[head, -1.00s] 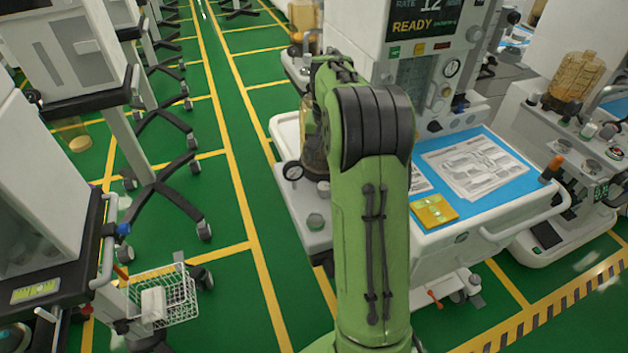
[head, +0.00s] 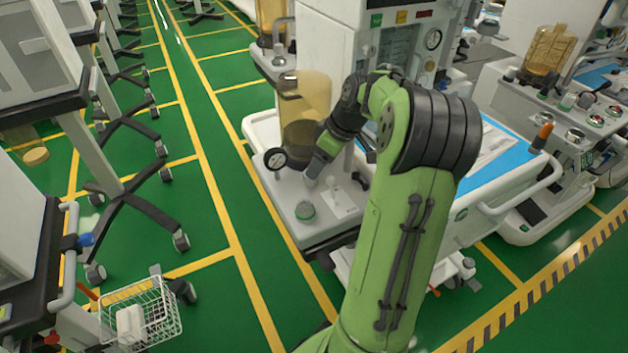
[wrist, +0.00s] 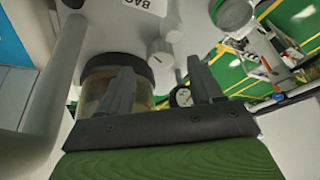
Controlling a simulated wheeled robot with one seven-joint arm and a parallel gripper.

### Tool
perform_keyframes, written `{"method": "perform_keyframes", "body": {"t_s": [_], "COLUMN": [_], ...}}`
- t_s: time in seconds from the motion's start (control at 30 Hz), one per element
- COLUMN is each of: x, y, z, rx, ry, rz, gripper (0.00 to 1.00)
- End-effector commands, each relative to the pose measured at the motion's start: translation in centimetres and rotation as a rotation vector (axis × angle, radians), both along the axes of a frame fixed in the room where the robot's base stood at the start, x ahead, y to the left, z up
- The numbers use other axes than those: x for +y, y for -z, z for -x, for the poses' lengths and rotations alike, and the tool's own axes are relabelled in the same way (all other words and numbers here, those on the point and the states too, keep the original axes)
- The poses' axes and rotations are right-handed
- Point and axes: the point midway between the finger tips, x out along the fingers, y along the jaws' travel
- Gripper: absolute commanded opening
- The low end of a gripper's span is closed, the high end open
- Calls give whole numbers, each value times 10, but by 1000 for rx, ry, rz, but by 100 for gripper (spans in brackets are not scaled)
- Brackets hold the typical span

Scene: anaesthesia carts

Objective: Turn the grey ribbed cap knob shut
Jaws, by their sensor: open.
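A round grey cap with a ribbed rim and greenish top (head: 305,211) stands on the front of the grey machine shelf. It seems to be the cap at the top of the wrist view (wrist: 233,13), partly cut off. A smaller pale grey knob (wrist: 161,50) shows in the wrist view between and beyond my fingertips; I cannot tell which of the two is the task's knob. My gripper (wrist: 161,67) is open and empty, its fingers apart from both. In the head view my wrist hangs over the shelf by the canister, and the fingertips are hard to make out.
An amber canister (head: 303,95) with a dark base and a round gauge (head: 275,158) stand close to my gripper. A label plate (head: 345,197) and small knob lie right of it. A wire basket (head: 140,315) is at lower left; green floor is open between.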

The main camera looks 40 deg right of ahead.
Motion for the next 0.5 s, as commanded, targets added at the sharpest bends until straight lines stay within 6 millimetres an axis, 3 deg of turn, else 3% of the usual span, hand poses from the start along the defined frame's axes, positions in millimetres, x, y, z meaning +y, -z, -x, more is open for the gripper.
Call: {"method": "perform_keyframes", "body": {"t_s": [0.03,0.2,0.5], "x": [3,6,7], "y": [16,41,46], "z": [-5,-15,-18], "rx": [1,0,0], "ry": [-3,1,1], "rz": [-3,-1,1], "gripper": [65,65,65]}}
